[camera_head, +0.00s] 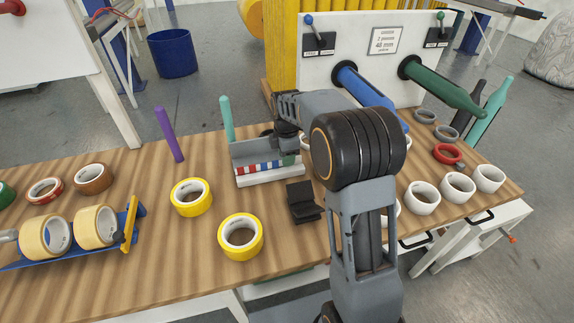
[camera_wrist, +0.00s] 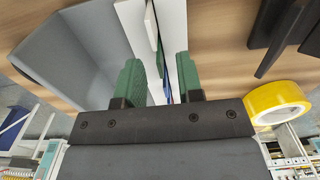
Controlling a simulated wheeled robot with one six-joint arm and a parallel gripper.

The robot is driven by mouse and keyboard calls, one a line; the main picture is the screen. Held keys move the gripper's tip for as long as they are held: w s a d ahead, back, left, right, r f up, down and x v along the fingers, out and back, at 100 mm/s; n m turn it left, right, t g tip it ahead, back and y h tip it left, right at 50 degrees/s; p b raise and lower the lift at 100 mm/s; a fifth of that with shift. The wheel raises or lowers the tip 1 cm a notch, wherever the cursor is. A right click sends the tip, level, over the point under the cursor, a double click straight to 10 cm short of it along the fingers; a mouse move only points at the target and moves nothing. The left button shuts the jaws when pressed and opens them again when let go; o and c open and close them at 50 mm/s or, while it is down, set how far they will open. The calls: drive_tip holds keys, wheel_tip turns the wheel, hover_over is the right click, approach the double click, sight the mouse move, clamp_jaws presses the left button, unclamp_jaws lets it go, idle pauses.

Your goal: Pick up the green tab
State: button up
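A grey holder with a white base (camera_head: 270,177) stands mid-table and carries a row of red, white and blue tabs (camera_head: 262,167). A small green tab (camera_head: 289,160) shows at the row's right end. My gripper (camera_head: 287,143) is low over the right part of the holder, pointing down. In the wrist view my gripper (camera_wrist: 160,68) has two green-padded fingers standing apart. Thin white, green and blue edges show between them, with the holder's grey wall (camera_wrist: 75,50) to the left. I cannot tell whether the fingers touch any tab.
Yellow tape rolls (camera_head: 240,237) stand left of my arm, near a black stand (camera_head: 301,202). A purple rod (camera_head: 168,134) and a teal rod (camera_head: 226,119) stand behind. White rolls (camera_head: 457,187) are at right, below the blue and green spindles (camera_head: 440,87).

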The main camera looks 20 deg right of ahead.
drive_tip(key=shift+f, duration=0.75)
clamp_jaws()
